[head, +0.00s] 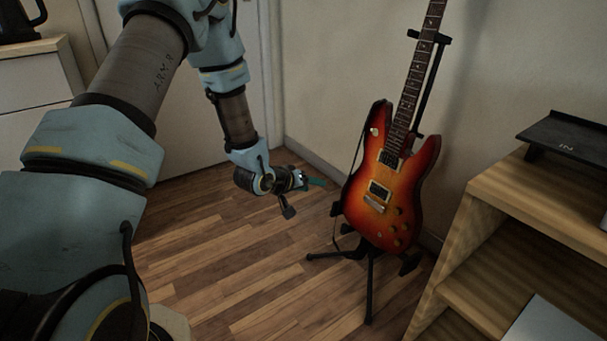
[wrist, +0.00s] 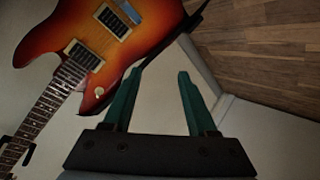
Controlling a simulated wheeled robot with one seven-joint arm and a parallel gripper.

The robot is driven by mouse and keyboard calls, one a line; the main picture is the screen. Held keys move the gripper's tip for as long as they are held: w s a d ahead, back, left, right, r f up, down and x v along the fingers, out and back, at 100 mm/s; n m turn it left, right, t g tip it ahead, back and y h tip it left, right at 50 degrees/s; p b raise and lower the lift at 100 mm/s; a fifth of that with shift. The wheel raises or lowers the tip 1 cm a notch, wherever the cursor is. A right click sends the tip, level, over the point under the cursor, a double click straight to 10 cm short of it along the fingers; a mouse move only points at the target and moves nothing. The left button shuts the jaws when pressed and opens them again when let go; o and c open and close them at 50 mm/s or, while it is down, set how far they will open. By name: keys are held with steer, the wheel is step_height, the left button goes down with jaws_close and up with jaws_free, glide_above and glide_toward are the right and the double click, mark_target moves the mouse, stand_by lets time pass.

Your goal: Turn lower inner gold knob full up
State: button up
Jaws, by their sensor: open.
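A sunburst electric guitar (head: 416,183) stands upright on a black stand (head: 370,285) in the head view. Several small gold knobs (head: 397,226) show on the lower right of its body; they are too small to tell how far each is turned. My gripper (head: 318,182), with teal fingers, is left of the guitar body, apart from it. In the wrist view the guitar (wrist: 80,35) is upside down at the upper left, with two pickups and a pale round switch part visible; the gold knobs are out of view. My gripper (wrist: 158,76) is open and empty there.
A wooden shelf unit (head: 480,232) stands close at the right of the guitar, with a black stand-like object (head: 565,135) on top. A wall is behind the guitar. A white cabinet (head: 38,85) is at the left. Wood floor (head: 230,270) is open in front.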

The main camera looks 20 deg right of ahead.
steer(key=shift+w+a+r+y, duration=0.3)
steer(key=shift+w+a+r, duration=0.1)
steer(key=shift+a+r, duration=0.3)
steer(key=w+a+r+n+y, duration=0.1)
steer(key=a+r+y, duration=0.25)
steer(key=a, duration=0.75)
steer(key=w+a+r+n+y, duration=0.1)
steer(key=a+r+y, duration=0.25)
steer(key=a, duration=0.85)
steer(key=s+a+r+n+g+y, duration=0.1)
steer(key=s+a+r+g, duration=0.1)
steer(key=s+a+r, duration=0.35)
steer(key=s+a+r+n+g+y, duration=0.1)
steer(key=s+a+r+n+y, duration=0.1)
steer(key=s+a, duration=0.7)
step_height(320, 180, up, 30)
steer(key=p, duration=3.1)
steer(key=shift+w+d+r+p, duration=0.2)
steer(key=shift+d+p, duration=0.05)
steer(key=shift+p, duration=0.05)
